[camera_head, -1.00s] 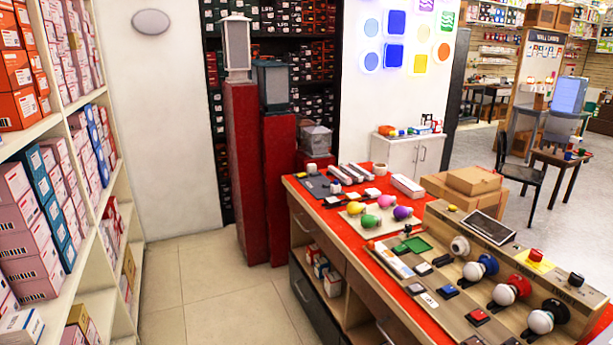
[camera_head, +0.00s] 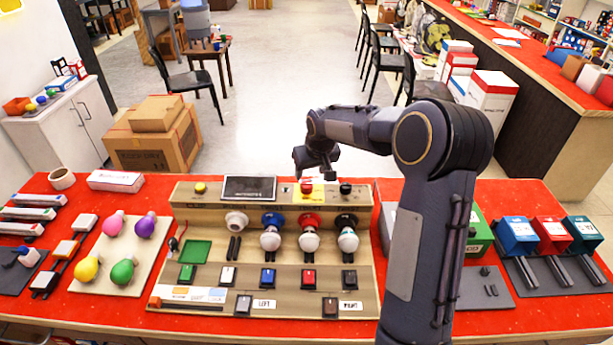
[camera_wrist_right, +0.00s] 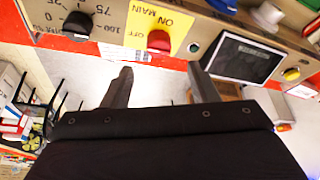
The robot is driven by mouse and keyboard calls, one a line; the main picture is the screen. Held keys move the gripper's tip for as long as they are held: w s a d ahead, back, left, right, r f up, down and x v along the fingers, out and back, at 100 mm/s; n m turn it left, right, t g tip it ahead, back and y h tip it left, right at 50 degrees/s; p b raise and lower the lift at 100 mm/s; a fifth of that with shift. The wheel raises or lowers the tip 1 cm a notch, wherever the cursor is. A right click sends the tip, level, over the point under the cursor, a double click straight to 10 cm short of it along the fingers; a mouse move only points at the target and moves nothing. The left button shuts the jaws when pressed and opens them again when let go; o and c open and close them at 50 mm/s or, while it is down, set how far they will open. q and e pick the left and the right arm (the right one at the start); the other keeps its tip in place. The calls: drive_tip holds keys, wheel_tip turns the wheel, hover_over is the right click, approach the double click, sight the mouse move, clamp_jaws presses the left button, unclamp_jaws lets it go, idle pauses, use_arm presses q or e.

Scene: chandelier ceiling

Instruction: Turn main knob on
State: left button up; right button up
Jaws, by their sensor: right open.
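The main knob (camera_head: 306,188) is red and sits on a yellow plate at the back of the wooden control board (camera_head: 212,302). In the right wrist view, the red knob (camera_wrist_right: 159,41) is on the yellow plate (camera_wrist_right: 158,22) marked MAIN, ON and OFF. My right gripper (camera_head: 317,172) hangs over the back edge of the board, close to the knob. In the wrist view its two fingers (camera_wrist_right: 160,72) are apart and empty, with the knob ahead between their tips, not gripped. My left gripper is not in view.
A black knob (camera_head: 346,188) stands just right of the main knob, and a dark screen (camera_head: 249,188) stands to its left. Bulbs in blue, red and black holders (camera_head: 309,240) stand in front. Cardboard boxes (camera_head: 155,140) are behind the table.

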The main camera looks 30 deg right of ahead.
sight(307, 184)
drive_tip(key=p+x, duration=0.2)
drive_tip(key=x, duration=0.6)
drive_tip(key=shift+d, duration=0.1)
drive_tip(key=c, duration=1)
